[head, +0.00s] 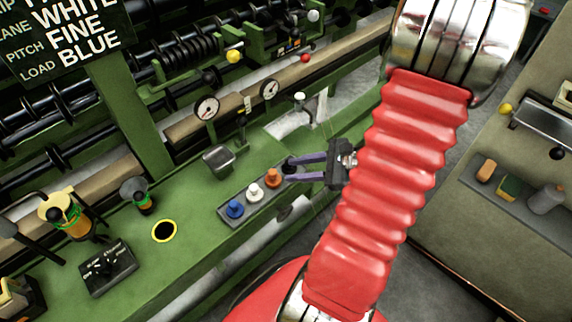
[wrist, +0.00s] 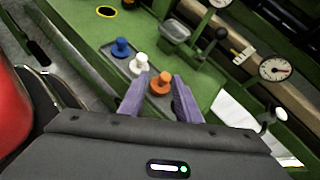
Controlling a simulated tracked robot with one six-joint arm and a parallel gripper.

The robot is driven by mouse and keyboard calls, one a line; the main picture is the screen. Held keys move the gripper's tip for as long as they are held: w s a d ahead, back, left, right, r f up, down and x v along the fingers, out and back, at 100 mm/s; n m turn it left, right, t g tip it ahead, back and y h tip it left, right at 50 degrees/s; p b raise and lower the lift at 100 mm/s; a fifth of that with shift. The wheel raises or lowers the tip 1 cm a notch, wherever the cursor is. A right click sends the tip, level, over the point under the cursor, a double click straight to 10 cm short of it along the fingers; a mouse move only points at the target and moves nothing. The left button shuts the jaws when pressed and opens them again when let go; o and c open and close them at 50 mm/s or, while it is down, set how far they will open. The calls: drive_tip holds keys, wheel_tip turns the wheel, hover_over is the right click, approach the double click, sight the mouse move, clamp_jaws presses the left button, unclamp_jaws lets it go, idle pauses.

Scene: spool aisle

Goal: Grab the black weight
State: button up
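The black weight (head: 290,164) shows in the head view as a dark knob at the right end of a grey strip, just past the orange weight (head: 273,178). My gripper (head: 288,168) has two purple fingers, which are apart, with their tips at the black weight. Whether they touch it I cannot tell. In the wrist view my gripper (wrist: 158,84) is open, and the orange weight (wrist: 160,83) shows between the fingertips. I cannot make out the black weight there; the right finger may hide it.
The white weight (head: 255,191) and blue weight (head: 235,208) stand on the grey strip (head: 225,215). A clear bin (head: 218,158), gauges (head: 206,107) and a dark lever knob (wrist: 220,35) stand behind. A yellow-rimmed hole (head: 164,231) lies left on the green bench.

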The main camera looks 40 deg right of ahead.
drive_tip(key=s+d+f+m+t+h, duration=0.3)
drive_tip(key=d+f+m, duration=0.1)
drive_tip(key=d+m, duration=0.2)
drive_tip(key=shift+s+d, duration=0.35)
drive_tip(key=shift+d, duration=0.5)
approach(287, 169)
drive_tip(key=w, duration=0.1)
drive_tip(key=w+r, duration=0.1)
drive_tip(key=w, duration=0.1)
drive_tip(key=shift+w+a+r, duration=0.15)
drive_tip(key=shift+w+r, duration=0.05)
drive_tip(key=shift+w, duration=0.05)
drive_tip(key=shift+w+f, duration=0.2)
drive_tip(key=shift+w, duration=0.2)
drive_tip(key=shift+x, duration=2.6)
drive_tip(key=shift+f, duration=0.2)
drive_tip(key=shift+c, duration=0.2)
